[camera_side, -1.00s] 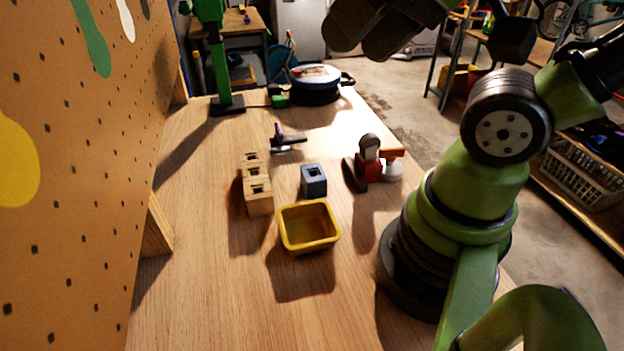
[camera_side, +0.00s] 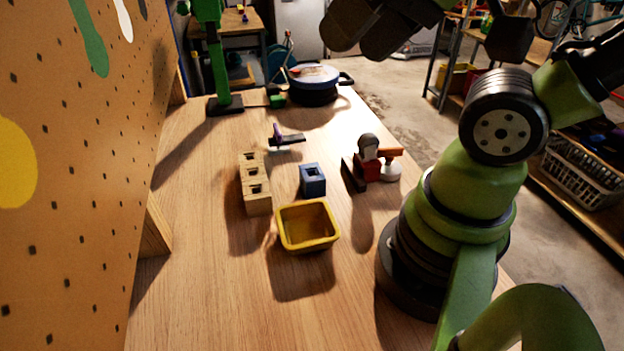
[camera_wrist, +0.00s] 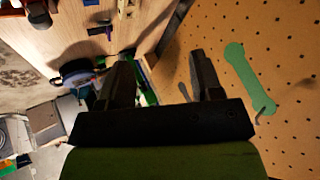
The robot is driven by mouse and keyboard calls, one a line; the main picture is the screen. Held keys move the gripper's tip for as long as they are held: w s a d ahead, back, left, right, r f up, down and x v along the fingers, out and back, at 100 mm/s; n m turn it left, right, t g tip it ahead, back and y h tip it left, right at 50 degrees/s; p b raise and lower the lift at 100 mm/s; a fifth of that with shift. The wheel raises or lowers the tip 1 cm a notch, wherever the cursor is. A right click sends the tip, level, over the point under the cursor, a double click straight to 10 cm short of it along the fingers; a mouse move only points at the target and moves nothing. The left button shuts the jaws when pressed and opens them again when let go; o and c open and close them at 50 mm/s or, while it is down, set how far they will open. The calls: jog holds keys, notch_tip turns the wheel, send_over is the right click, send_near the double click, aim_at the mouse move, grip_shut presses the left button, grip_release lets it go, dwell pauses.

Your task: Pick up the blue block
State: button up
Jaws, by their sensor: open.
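The blue block (camera_side: 312,180) stands on the wooden table in the side view, with a square hole in its top. It is just behind the yellow bin (camera_side: 308,226) and to the right of a row of tan blocks (camera_side: 255,185). In the wrist view, a small blue shape at the top may be the blue block, but I cannot tell. My gripper (camera_wrist: 160,75) shows in the wrist view with its two dark fingers wide apart and nothing between them. It points toward the pegboard and the table's far end, away from the block. The side view does not show its fingertips.
A pegboard (camera_side: 70,180) stands along the table's left side. A green post (camera_side: 221,70) and a round dark pot (camera_side: 313,85) are at the far end. A purple-and-black tool (camera_side: 285,138) lies behind the blocks. A red-based figure (camera_side: 370,160) stands right. The front table (camera_side: 200,300) is clear.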

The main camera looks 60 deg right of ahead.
jog(key=o, duration=0.6)
jog(key=m+g+h, duration=0.2)
jog(key=m+g, duration=0.5)
jog(key=m, duration=1.6)
send_over(312, 177)
jog(key=d, duration=0.2)
notch_tip(312, 177, down, 20)
jog(key=f, duration=0.4)
jog(key=shift+w+a+f, duration=0.15)
jog(key=shift+w+a, duration=0.05)
jog(key=shift+w, duration=0.2)
jog(key=shift+a+f, duration=0.15)
jog(key=shift+f, duration=2.9)
